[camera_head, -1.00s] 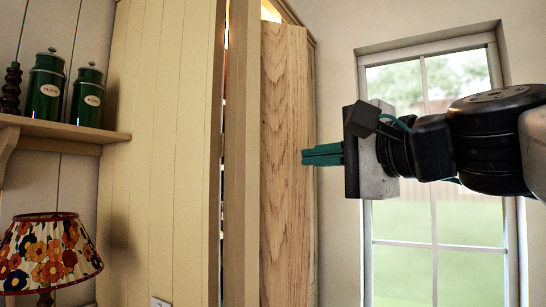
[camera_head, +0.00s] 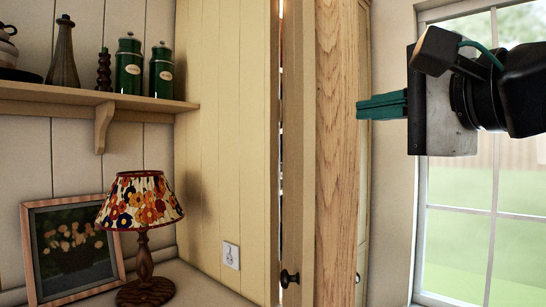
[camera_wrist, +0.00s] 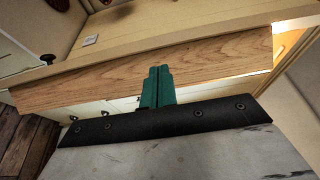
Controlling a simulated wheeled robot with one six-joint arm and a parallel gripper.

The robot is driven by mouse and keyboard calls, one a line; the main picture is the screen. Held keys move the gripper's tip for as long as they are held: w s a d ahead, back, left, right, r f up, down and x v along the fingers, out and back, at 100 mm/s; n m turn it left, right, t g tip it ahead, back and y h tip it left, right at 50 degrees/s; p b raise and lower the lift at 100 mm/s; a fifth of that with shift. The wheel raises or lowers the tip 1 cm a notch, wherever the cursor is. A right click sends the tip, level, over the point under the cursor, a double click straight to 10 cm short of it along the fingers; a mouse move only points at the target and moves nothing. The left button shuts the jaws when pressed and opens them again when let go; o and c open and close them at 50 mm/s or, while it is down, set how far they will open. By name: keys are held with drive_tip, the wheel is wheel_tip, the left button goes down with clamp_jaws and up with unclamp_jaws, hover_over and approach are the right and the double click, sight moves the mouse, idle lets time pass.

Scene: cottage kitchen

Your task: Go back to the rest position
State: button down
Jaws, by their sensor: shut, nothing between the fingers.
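My gripper (camera_head: 382,106) is at the upper right in the head view, in front of the window. Its green fingers are together, with nothing between them, and point left toward the wooden edge of a cupboard door (camera_head: 340,190). In the wrist view the closed fingers (camera_wrist: 157,84) point at the same wood-grained edge (camera_wrist: 220,60). Whether the fingertips touch the wood, I cannot tell.
A tall cream cupboard (camera_head: 225,130) with a dark knob (camera_head: 289,278) stands left of the door edge. A flowered lamp (camera_head: 140,205), a framed picture (camera_head: 73,248) and a shelf (camera_head: 60,98) with green canisters are further left. A window (camera_head: 490,190) is at the right.

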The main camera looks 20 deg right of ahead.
drive_tip(key=s+d+f+n+g+h, duration=0.1)
drive_tip(key=f+n+g, duration=0.6)
drive_tip(key=f, duration=1.1)
drive_tip(key=s+d+f+n+g+h, duration=0.2)
drive_tip(key=f+n+g, duration=0.6)
drive_tip(key=f, duration=1.1)
drive_tip(key=shift+s+d+g+h, duration=0.15)
drive_tip(key=shift+s+g+h, duration=0.45)
drive_tip(key=shift+s, duration=0.6)
